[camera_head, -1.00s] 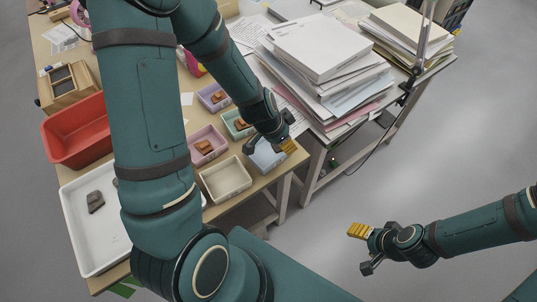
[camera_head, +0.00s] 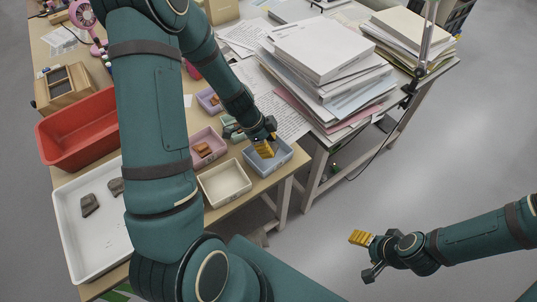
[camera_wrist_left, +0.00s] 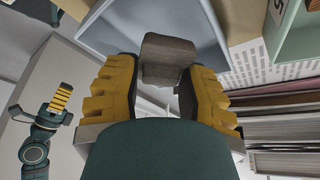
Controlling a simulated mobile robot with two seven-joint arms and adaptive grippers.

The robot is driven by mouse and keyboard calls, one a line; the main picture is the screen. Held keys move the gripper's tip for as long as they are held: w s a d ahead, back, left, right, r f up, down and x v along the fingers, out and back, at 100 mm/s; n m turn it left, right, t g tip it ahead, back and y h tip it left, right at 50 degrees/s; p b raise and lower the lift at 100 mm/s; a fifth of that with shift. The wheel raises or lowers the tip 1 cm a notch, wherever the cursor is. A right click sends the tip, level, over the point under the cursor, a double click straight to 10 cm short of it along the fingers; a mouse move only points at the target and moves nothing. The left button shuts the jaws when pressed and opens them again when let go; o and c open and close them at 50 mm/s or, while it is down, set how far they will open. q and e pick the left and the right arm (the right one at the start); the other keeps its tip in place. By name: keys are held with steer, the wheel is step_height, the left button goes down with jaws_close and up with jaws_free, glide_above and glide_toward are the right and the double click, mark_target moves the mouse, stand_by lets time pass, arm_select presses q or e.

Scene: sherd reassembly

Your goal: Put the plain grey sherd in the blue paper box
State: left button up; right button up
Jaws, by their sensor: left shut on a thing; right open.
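My left gripper (camera_head: 262,145) is shut on a plain grey sherd (camera_wrist_left: 168,58), which sticks out past the yellow fingertips in the left wrist view (camera_wrist_left: 158,80). The gripper is over the blue paper box (camera_head: 286,160) at the table's right corner. In the wrist view the pale blue box (camera_wrist_left: 105,35) lies behind the sherd; I cannot tell whether the sherd touches it. In the head view the fingers hide the sherd. My right gripper (camera_head: 362,256) is open and empty, over the floor at the lower right.
A cream box (camera_head: 224,202) and a pink box (camera_head: 208,164) with brown sherds stand beside the blue box. A white tray (camera_head: 62,222) holds grey-brown sherds, and a red bin (camera_head: 50,155) is behind it. Tall paper stacks (camera_head: 318,50) stand to the right.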

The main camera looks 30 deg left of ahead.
arm_select(q)
step_height(320, 180, down, 4)
steer(key=shift+f+b, duration=0.1)
steer(key=shift+b, duration=0.5)
steer(key=o, duration=0.8)
